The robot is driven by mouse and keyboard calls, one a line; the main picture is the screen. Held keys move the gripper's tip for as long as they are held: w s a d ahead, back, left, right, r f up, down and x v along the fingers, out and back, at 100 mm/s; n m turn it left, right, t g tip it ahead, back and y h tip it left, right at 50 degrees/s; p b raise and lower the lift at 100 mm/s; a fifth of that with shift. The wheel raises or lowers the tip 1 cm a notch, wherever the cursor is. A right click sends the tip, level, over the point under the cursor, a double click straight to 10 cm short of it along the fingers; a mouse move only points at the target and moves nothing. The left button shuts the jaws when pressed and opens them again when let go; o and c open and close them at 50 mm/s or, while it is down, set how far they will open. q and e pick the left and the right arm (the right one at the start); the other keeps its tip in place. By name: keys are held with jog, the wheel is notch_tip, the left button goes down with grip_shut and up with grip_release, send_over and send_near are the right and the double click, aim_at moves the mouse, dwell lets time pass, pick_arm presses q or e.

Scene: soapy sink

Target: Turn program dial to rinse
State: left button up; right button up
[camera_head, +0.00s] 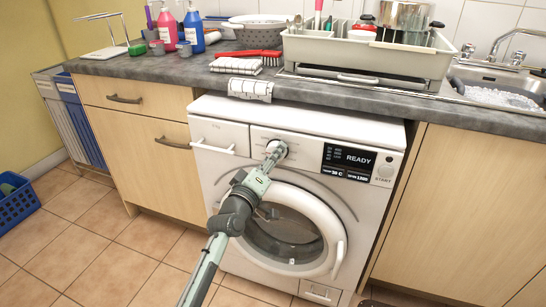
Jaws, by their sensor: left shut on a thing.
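The white washing machine (367,208) stands under the counter. Its program dial (281,146) is on the control panel, right of the detergent drawer. My left gripper (275,153) is at the dial, shut on it, and hides much of it. The dial's pointer and setting cannot be made out. The display (349,160) shows READY with smaller lines of text. The round start button (386,170) is at the panel's right. The door below is closed. My right gripper is not in view.
The grey counter (150,75) above the machine holds soap bottles (193,27), a red brush (252,55), a folded cloth (236,66) and a dish rack (358,60). Another cloth (250,90) hangs over the edge. A blue basket (15,205) is on the floor at left.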

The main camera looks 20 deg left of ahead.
pick_arm(q)
jog(key=o, duration=1.2)
jog(key=shift+c, duration=0.2)
jog(key=s+a, duration=0.1)
jog(key=s, duration=1.1)
jog(key=shift+f, duration=0.3)
jog(key=w+d, duration=0.1)
jog(key=w, duration=1.1)
jog(key=shift+r+m, duration=0.3)
